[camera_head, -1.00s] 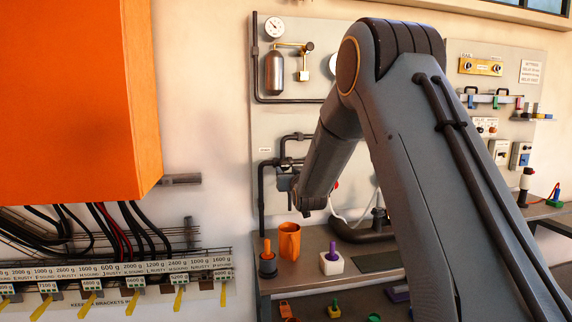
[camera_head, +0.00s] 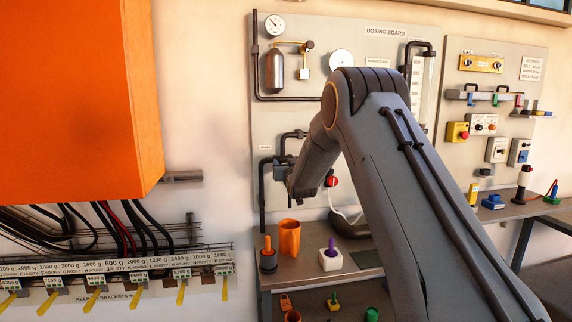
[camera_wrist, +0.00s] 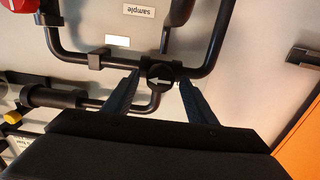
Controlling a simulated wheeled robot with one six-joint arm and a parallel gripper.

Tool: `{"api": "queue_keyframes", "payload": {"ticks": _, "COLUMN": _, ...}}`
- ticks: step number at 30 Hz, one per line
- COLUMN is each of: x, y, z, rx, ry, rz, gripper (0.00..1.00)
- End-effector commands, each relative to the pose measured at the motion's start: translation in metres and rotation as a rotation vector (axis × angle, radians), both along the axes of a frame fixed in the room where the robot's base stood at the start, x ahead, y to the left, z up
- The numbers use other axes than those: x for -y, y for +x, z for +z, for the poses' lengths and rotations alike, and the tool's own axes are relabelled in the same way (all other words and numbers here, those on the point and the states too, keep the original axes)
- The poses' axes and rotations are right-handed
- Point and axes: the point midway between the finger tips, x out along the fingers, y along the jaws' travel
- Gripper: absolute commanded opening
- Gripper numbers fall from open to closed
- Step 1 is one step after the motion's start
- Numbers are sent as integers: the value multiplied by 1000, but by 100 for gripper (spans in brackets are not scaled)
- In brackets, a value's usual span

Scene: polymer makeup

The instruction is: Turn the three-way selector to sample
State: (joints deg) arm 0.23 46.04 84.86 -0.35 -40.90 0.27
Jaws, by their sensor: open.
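The selector (camera_wrist: 159,74) is a dark round knob on the black pipework in the wrist view. Its white arrow points left in that picture. A white label reading "sample" (camera_wrist: 139,11) appears upside down above it, and a second, blank-looking white label (camera_wrist: 117,41) lies nearer. My gripper (camera_wrist: 158,84) is open, with one finger on each side of the knob. I cannot tell whether the fingers touch it. In the head view my arm reaches to the left pipework of the dosing board (camera_head: 385,50), and its end largely hides the selector.
Black pipes (camera_wrist: 80,58) run close around the fingers. A red knob (camera_head: 331,181) is right of my arm's end. An orange cup (camera_head: 289,238) and a white block with a purple peg (camera_head: 331,260) stand on the bench below. A large orange cabinet (camera_head: 80,100) fills the left.

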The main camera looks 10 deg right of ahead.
Motion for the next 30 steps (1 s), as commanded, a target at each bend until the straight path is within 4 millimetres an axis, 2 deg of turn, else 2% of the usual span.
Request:
{"api": "queue_keyframes", "payload": {"ticks": 1, "x": 0, "y": 0, "z": 0, "rx": 0, "ry": 0, "rz": 0, "gripper": 50}}
{"api": "queue_keyframes", "payload": {"ticks": 8, "x": 0, "y": 0, "z": 0, "rx": 0, "ry": 0, "rz": 0, "gripper": 12}}
{"api": "queue_keyframes", "payload": {"ticks": 20, "x": 0, "y": 0, "z": -2, "rx": 0, "ry": 77, "rz": 0, "gripper": 11}}
{"api": "queue_keyframes", "payload": {"ticks": 30, "x": 2, "y": 1, "z": -4, "rx": 1, "ry": 345, "rz": 0, "gripper": 11}}
